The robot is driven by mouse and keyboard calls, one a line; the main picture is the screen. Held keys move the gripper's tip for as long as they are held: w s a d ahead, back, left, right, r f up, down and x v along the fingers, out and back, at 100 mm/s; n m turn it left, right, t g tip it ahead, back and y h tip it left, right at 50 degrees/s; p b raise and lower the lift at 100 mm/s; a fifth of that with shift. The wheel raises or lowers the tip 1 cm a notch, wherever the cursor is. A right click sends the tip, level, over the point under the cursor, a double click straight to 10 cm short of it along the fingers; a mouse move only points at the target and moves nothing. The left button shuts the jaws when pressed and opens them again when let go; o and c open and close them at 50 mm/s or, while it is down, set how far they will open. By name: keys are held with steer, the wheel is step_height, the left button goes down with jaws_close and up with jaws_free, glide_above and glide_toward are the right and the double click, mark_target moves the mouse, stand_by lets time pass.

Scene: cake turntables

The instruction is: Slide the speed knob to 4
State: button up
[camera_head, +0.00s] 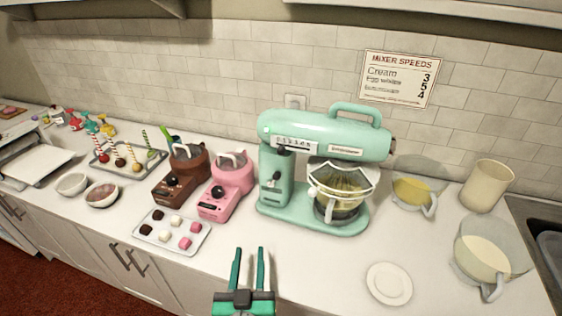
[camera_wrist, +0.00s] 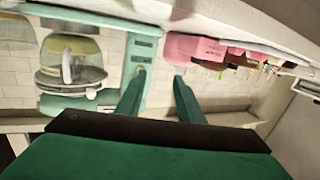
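A mint-green stand mixer (camera_head: 330,125) stands on the white counter. A pale speed scale (camera_head: 297,146) with small marks runs along the side of its head, with a small dark knob (camera_head: 279,148) near the scale's left end. The exact setting is too small to read. A black knob (camera_head: 277,176) sits lower on the mixer's column. My green gripper (camera_head: 249,254) is open and empty, in front of the counter edge and apart from the mixer. The wrist view shows the mixer (camera_wrist: 72,62) upside down, left of the open fingers (camera_wrist: 160,76).
A pink machine (camera_head: 228,188) and a brown one (camera_head: 181,176) stand left of the mixer, behind a sweets tray (camera_head: 172,243). A plate (camera_head: 388,284) and jugs (camera_head: 489,251) are at right. A wall sign (camera_head: 399,78) lists mixer speeds. The counter before the mixer is clear.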

steer(key=w+d+r+h, duration=0.25)
steer(key=w+r, duration=0.35)
steer(key=r, duration=0.5)
steer(key=m+h, duration=0.2)
steer(key=h, duration=0.1)
glide_toward(280, 153)
steer(key=x, duration=0.9)
steer(key=shift+w, duration=0.2)
steer(key=shift+c, duration=0.7)
jaws_close()
